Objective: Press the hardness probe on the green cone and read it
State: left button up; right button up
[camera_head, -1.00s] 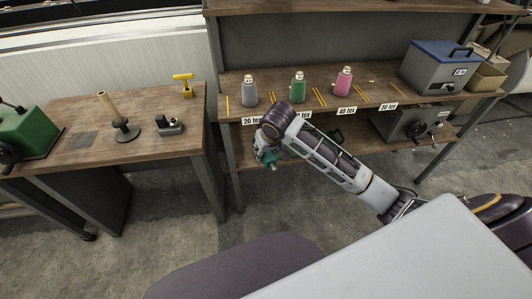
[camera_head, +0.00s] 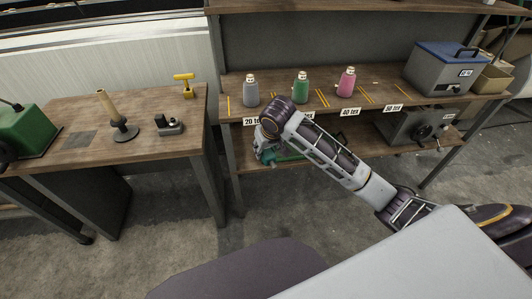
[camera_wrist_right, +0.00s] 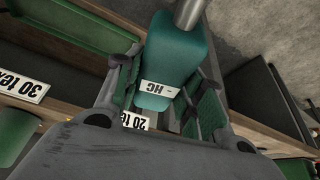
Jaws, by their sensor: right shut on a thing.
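The green cone (camera_head: 300,88) stands upright on the upper shelf of the rack, between a grey cone (camera_head: 251,91) and a pink cone (camera_head: 346,82). My right gripper (camera_head: 266,156) is in front of and below that shelf edge, apart from the green cone. In the right wrist view its fingers (camera_wrist_right: 160,88) are shut on the hardness probe (camera_wrist_right: 172,58), a teal-green block with a white "HC" label and a metal rod at its top. In the head view the probe is mostly hidden by the gripper. My left gripper is not in view.
The shelf edge carries tex labels, among them "40 tex" (camera_head: 350,111). A blue-lidded grey box (camera_head: 440,70) stands at the shelf's right. The left table (camera_head: 75,110) holds a spindle stand (camera_head: 123,130), a small dark device (camera_head: 168,126) and a yellow tool (camera_head: 185,85).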

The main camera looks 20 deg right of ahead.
jog(key=w+a+r+n+p, duration=0.1)
jog(key=w+r+p, duration=0.3)
jog(key=r, duration=0.5)
jog(key=w+a+r+p, duration=0.1)
jog(key=w+r+p, duration=0.1)
jog(key=r+p, duration=0.55)
jog(key=w+a+r+n+p, duration=0.1)
jog(key=w+r+p, duration=0.25)
jog(key=r, duration=0.65)
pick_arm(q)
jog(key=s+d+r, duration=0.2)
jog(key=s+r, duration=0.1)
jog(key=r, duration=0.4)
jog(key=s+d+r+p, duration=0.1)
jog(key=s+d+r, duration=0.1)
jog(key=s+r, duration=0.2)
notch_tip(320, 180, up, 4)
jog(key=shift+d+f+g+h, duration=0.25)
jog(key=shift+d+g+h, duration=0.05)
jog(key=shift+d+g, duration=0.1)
pick_arm(e)
jog(key=s+a+f+n+g+y, duration=0.1)
jog(key=s+a+f+n+y, duration=0.1)
jog(key=a+f+n, duration=0.4)
notch_tip(320, 180, down, 3)
jog(key=shift+s+r+n+g+y, duration=0.15)
jog(key=shift+n+g+y, duration=0.25)
jog(key=shift+n+y, duration=0.5)
jog(key=shift+n, duration=0.5)
